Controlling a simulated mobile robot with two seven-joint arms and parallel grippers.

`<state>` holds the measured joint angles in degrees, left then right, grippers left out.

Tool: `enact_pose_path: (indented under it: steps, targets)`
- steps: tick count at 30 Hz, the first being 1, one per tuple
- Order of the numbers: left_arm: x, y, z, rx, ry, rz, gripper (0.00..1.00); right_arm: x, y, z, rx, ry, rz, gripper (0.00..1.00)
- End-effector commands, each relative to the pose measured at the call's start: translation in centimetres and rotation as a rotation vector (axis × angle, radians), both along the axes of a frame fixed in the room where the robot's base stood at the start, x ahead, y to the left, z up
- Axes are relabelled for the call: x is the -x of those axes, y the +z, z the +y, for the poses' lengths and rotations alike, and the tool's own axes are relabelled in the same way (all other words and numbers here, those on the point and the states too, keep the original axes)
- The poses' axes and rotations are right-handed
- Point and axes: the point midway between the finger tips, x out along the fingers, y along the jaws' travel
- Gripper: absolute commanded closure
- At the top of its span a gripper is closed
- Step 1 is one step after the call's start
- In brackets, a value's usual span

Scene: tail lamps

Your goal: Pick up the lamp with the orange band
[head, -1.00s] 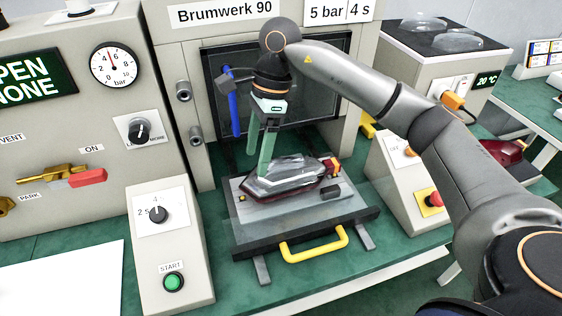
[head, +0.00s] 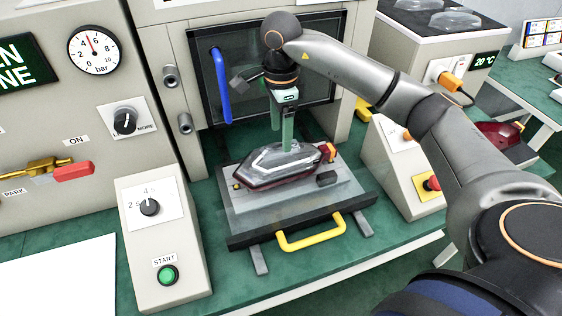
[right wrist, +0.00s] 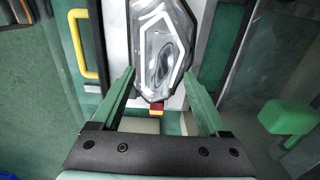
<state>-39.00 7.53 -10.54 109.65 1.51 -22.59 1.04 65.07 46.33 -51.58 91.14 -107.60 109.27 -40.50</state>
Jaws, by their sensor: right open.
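A tail lamp (head: 272,167) with a clear faceted lens and a dark red rim lies on the grey plate of the sliding tray (head: 240,208). A small orange-and-red piece (head: 327,152) shows at its right end; I cannot tell whether this is an orange band. My right gripper (head: 287,142) is open and empty, pointing down over the lamp. In the right wrist view its green fingers (right wrist: 159,78) are spread to either side of the lamp's near end, and the clear lens (right wrist: 160,45) shows beyond them. My left gripper is out of view.
The tray has a yellow handle (head: 312,240) in front and the press opening with a blue bar (head: 221,86) behind. A control box with a START button (head: 168,275) stands left, an emergency-stop box (head: 432,184) right. A red lamp (head: 500,138) lies farther right.

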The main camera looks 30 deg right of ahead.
Motion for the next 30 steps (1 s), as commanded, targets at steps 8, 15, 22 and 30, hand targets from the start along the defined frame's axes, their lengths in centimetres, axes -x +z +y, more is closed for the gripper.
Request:
enact_pose_path:
  steps: [8,15,22,30]
  targets:
    - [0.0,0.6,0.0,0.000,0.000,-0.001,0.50,-0.3,-3.6,-0.1,-0.001,0.000,0.003,0.22]
    - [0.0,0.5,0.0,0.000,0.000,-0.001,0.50,-0.3,-3.8,-0.1,0.000,0.000,0.000,0.22]
    - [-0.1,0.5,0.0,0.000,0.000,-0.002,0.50,-0.3,-3.9,-0.1,0.000,0.000,0.001,0.22]
    - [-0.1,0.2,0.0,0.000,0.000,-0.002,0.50,-0.3,-4.3,-0.1,-0.001,-0.001,0.001,0.22]
